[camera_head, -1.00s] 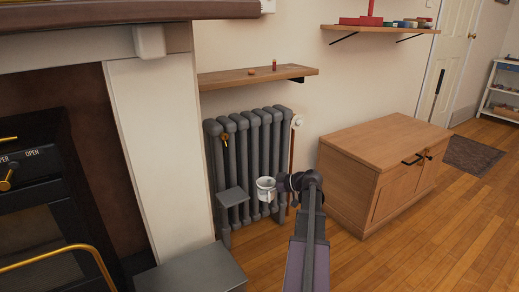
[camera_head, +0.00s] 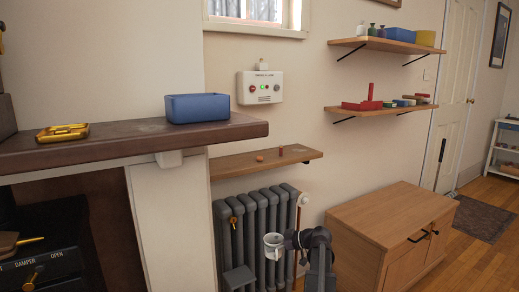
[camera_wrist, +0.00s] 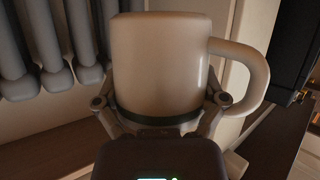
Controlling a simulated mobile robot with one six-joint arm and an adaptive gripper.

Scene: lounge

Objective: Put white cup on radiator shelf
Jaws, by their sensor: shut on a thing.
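The white cup (camera_head: 273,245) is held in front of the grey radiator in the head view. It also fills the middle of the wrist view (camera_wrist: 160,65), upright, with its handle to the right and a dark band low on its body. My gripper (camera_wrist: 160,108) is shut on the cup, a finger on each side; it also shows in the head view (camera_head: 288,240). The radiator shelf (camera_head: 240,165) is a wooden board on the wall above the radiator, higher than the cup. Two small orange-brown objects (camera_head: 281,150) stand on it, with bare wood to their left.
The radiator (camera_head: 262,212) stands below the shelf. A mantel (camera_head: 110,143) with a blue bin (camera_head: 197,108) is to the left. A wooden cabinet (camera_head: 385,215) stands at right. Two wall shelves (camera_head: 390,45) hold small items. A control box (camera_head: 260,87) hangs above the radiator shelf.

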